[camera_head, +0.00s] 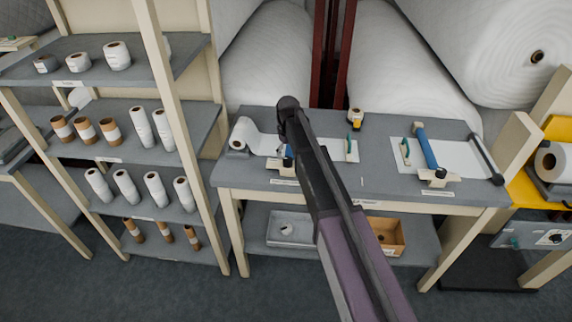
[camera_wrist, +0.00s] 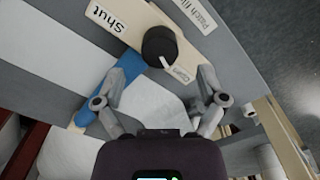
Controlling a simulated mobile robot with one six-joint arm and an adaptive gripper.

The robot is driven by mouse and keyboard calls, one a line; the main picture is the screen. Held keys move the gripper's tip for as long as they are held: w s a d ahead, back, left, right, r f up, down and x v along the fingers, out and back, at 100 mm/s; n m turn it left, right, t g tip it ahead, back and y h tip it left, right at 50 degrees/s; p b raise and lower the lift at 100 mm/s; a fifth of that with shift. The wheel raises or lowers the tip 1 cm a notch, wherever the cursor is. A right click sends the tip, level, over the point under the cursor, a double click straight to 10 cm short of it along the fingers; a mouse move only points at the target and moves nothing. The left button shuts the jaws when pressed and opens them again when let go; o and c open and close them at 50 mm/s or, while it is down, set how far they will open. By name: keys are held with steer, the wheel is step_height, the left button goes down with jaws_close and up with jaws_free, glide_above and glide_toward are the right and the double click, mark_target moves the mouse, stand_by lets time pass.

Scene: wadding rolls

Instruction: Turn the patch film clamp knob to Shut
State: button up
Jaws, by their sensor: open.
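The black clamp knob (camera_wrist: 158,45) sits on a cream block (camera_wrist: 133,32) in the wrist view. Its white pointer mark is turned toward the lower right, toward a small label (camera_wrist: 182,74) that seems to read Open. The Shut label (camera_wrist: 107,17) is at the upper left of the knob. A "Patch film" label (camera_wrist: 194,14) is partly cut off by the frame. A blue bar (camera_wrist: 110,82) runs from the block. My gripper (camera_wrist: 163,76) is open, its fingers apart and just short of the knob. In the head view my arm hides the gripper and partly covers this clamp (camera_head: 280,166).
A second clamp with a blue bar (camera_head: 427,148) stands farther right on the grey table (camera_head: 375,185). A shelf (camera_head: 110,160) of rolls stands left. Big wadding rolls (camera_head: 265,65) rise behind.

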mark_target(288, 159)
steer(key=shift+f+b, duration=1.65)
steer(key=shift+f, duration=0.3)
steer(key=shift+c, duration=0.2)
